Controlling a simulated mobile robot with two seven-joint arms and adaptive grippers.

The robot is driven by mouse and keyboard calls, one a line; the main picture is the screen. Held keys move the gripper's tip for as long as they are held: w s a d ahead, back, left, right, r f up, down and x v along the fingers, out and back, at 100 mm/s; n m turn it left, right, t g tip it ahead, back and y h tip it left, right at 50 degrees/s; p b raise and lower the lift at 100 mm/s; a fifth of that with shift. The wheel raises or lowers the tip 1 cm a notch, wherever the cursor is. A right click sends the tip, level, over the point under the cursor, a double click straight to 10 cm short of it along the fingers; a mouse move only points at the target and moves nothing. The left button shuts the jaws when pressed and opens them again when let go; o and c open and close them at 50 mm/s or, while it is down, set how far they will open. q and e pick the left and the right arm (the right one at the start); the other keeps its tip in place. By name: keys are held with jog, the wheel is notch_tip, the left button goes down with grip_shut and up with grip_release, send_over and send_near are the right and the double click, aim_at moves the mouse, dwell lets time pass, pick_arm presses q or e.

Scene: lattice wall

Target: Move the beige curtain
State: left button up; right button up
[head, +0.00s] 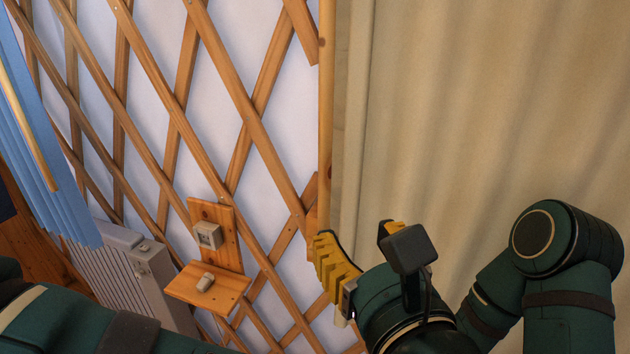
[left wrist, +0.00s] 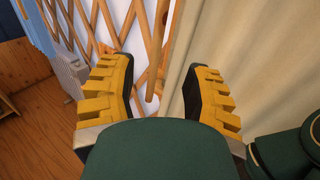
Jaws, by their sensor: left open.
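The beige curtain (head: 480,110) hangs in soft vertical folds over the right half of the head view. Its left edge runs beside an upright wooden post (head: 326,110). It also fills the right of the left wrist view (left wrist: 270,60). My left gripper (head: 358,248) is in front of the curtain's left edge, low in the head view. Its yellow fingers are spread apart with nothing held. In the left wrist view the post and the curtain's edge show between the fingers (left wrist: 160,95); I cannot tell if they touch. My right gripper is not in view.
A wooden lattice (head: 180,110) covers the white wall on the left. A wooden bracket with a socket (head: 209,234) is mounted on it. A white radiator (head: 118,265) and a blue pleated hanging (head: 45,140) are at far left. Wooden floor (left wrist: 35,140) shows below.

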aim_at(327, 178)
pick_arm(q)
jog(key=x, duration=0.4)
jog(key=r+x, duration=0.1)
jog(key=x, duration=0.4)
jog(key=b+x, duration=0.1)
jog(key=x, duration=0.3)
jog(key=shift+w+a+r, duration=0.2)
jog(key=shift+r, duration=0.05)
grip_shut()
